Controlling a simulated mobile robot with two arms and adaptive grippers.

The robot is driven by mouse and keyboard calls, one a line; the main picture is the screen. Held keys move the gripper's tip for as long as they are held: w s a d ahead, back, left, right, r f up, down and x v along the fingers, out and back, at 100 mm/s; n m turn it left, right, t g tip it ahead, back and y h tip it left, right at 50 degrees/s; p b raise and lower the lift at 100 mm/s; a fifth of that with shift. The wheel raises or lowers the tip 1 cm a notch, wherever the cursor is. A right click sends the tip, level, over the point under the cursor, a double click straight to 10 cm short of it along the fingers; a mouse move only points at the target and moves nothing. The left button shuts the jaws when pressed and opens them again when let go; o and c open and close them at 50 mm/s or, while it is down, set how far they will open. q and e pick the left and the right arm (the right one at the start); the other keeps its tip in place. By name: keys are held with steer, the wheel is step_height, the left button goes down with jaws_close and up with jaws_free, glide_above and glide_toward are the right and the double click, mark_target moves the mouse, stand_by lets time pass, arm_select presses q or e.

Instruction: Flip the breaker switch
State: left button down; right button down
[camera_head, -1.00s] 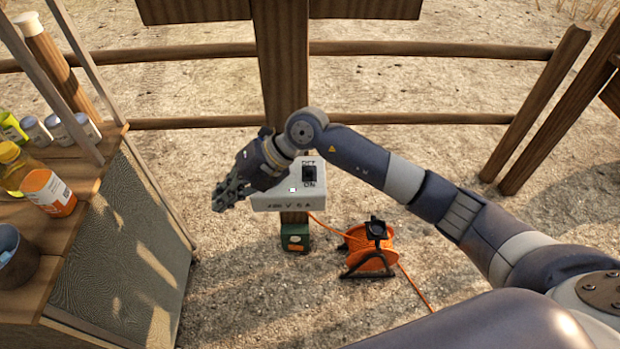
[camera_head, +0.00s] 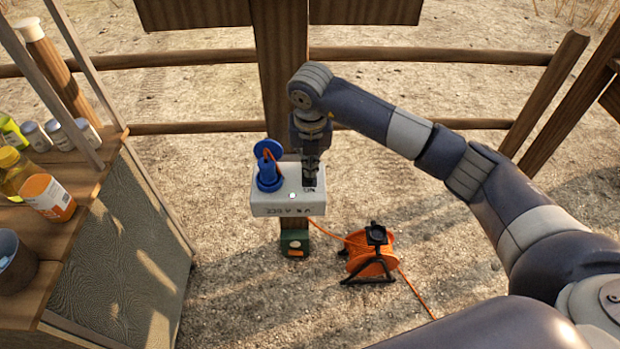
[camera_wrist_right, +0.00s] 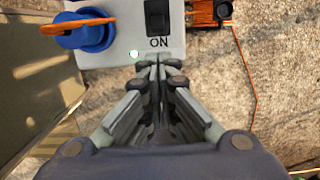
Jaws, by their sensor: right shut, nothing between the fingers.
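The breaker box (camera_head: 285,203) is a pale grey box on a wooden post, with a blue plug and socket (camera_head: 268,168) on its left part. The black breaker switch (camera_wrist_right: 158,18) shows in the right wrist view, just above the printed word ON. In the head view my gripper hides most of the switch. My right gripper (camera_head: 309,184) points down over the right part of the box. In the right wrist view the right gripper's fingertips (camera_wrist_right: 159,62) are together and empty, just below the ON label. Contact with the box cannot be told. My left gripper is not in view.
An orange cable reel (camera_head: 370,255) stands on the ground right of the post. A green box (camera_head: 294,242) sits low on the post. A wooden shelf unit (camera_head: 75,215) with bottles and jars stands at the left. Fence rails (camera_head: 450,52) run behind.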

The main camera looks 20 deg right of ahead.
steer(key=f, duration=0.3)
steer(key=w+f, duration=0.1)
steer(key=f, duration=0.2)
steer(key=f+p, duration=0.1)
steer(key=f, duration=0.2)
steer(key=shift+w+d+f, duration=0.2)
steer(key=shift+f, duration=0.15)
steer(key=shift+w+r+g+b, duration=0.35)
steer(key=shift+g+b, duration=0.1)
steer(key=shift+g, duration=0.35)
steer(key=shift+w+d+r, duration=0.1)
steer(key=shift+w, duration=0.05)
steer(key=shift+w+d+r+b, duration=0.3)
steer(key=shift+w+r+b, duration=0.25)
steer(key=shift+w+b, duration=0.45)
steer(key=shift+s, duration=0.15)
steer(key=shift+r, duration=0.1)
steer(key=shift+r+p, duration=0.6)
steer(key=shift+r, duration=0.15)
